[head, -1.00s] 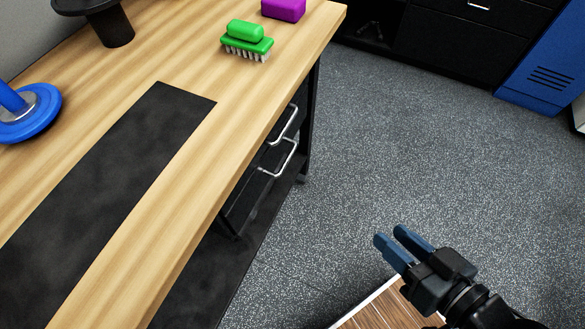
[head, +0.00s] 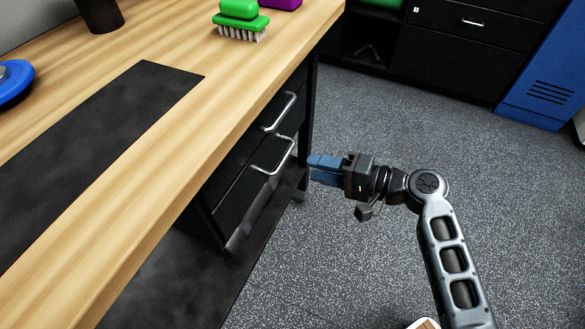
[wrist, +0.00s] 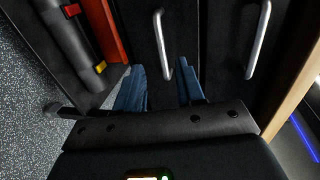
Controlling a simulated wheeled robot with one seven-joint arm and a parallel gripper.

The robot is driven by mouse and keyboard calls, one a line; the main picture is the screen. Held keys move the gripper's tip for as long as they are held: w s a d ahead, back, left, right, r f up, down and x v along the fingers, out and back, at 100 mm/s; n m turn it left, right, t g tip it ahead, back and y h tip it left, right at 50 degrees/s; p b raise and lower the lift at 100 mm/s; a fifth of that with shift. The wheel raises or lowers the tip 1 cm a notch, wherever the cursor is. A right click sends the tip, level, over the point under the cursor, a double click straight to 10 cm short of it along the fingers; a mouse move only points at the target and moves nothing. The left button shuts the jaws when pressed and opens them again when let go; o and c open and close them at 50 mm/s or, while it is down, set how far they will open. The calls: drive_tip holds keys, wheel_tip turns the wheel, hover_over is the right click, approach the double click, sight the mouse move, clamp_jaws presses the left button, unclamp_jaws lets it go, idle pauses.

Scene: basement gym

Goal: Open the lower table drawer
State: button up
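The wooden table (head: 215,110) has two black drawers under its right end, each with a silver bar handle. The lower drawer (head: 236,190) looks shut, and its handle (head: 277,160) also shows in the wrist view (wrist: 161,45). The upper drawer's handle (head: 284,112) is above it and shows at the right of the wrist view (wrist: 259,40). My gripper (head: 311,168) points at the drawer fronts from the right, close to the lower handle. In the wrist view its blue fingers (wrist: 162,85) are open, with the lower handle ahead between them, seemingly not gripped.
A green brush (head: 240,20) and a dark strip (head: 100,145) lie on the tabletop. A black cabinet (head: 450,50) and a blue locker (head: 545,75) stand behind. A red object (wrist: 105,30) shows beside the drawers.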

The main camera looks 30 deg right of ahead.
drive_tip(key=x, duration=0.7)
drive_tip(key=shift+w+a+b, duration=0.2)
drive_tip(key=shift+w+b, duration=0.1)
drive_tip(key=shift+w, duration=0.1)
drive_tip(key=shift+c, duration=0.4)
clamp_jaws()
